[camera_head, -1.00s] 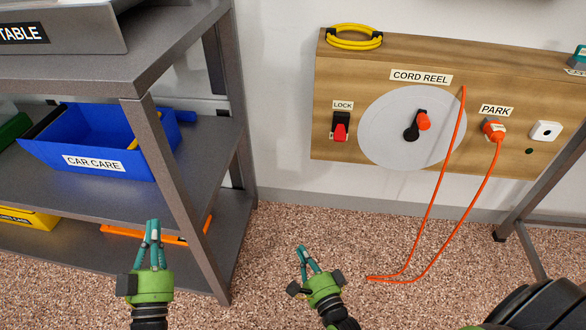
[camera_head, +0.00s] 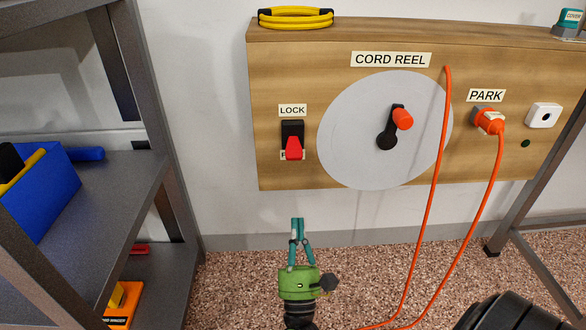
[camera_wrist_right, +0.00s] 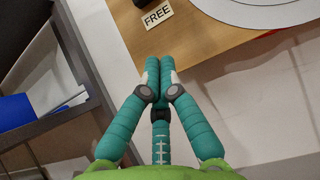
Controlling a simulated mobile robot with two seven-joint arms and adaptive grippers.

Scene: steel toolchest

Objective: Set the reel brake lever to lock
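The reel brake lever (camera_head: 294,149) is a red handle on a black base, on the left of the wooden cord reel board (camera_head: 270,80). Its red end points down over a mostly covered label, with the LOCK label (camera_head: 292,110) above. My right gripper (camera_head: 297,222) is below the lever and apart from it, fingers up. In the right wrist view its fingertips (camera_wrist_right: 153,62) are together with nothing between them, and the FREE label (camera_wrist_right: 157,15) lies ahead of them. The lever is mostly out of that view. My left gripper is out of view.
The reel disc (camera_head: 345,150) with its crank (camera_head: 388,135) is right of the lever. An orange cord (camera_head: 436,180) hangs down to the floor, its plug in the PARK socket (camera_head: 488,120). A steel shelf (camera_head: 110,200) with a blue bin (camera_head: 40,195) stands at the left.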

